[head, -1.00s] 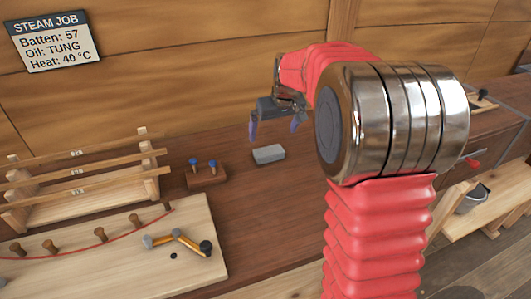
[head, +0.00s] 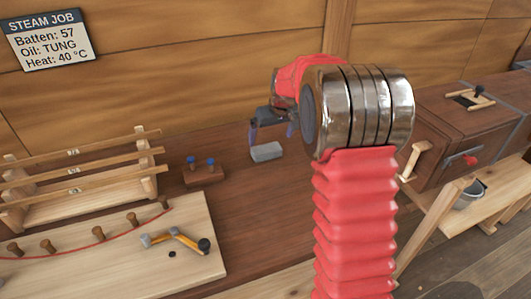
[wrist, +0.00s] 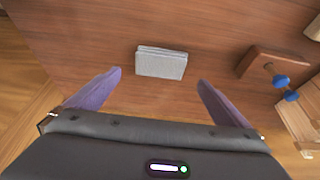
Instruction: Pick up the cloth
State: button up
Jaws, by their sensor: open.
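The cloth (head: 266,152) is a small folded grey block lying flat on the brown bench top. In the wrist view the cloth (wrist: 161,63) lies ahead of my gripper, roughly centred between the two fingers. My gripper (head: 272,133) is open and empty, with its purple fingers pointing down just above and behind the cloth. In the wrist view the fingers of my gripper (wrist: 160,84) are spread wider than the cloth and do not appear to touch it.
A wooden block with two blue-topped pegs (head: 203,174) stands left of the cloth. A batten rack (head: 85,208) and a pale board with pegs and a jointed tool (head: 110,250) lie further left. A brown steam box (head: 455,135) is at right. Bare bench surrounds the cloth.

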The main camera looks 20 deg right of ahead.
aim_at(266, 149)
jog(key=shift+x, duration=2.05)
jog(key=shift+x, duration=2.65)
jog(key=shift+w+a, duration=0.1)
jog(key=shift+w, duration=0.05)
jog(key=shift+r, duration=0.1)
jog(key=shift+c, duration=0.4)
jog(key=c, duration=0.9)
jog(key=shift+o, duration=0.2)
notch_tip(266, 149, up, 10)
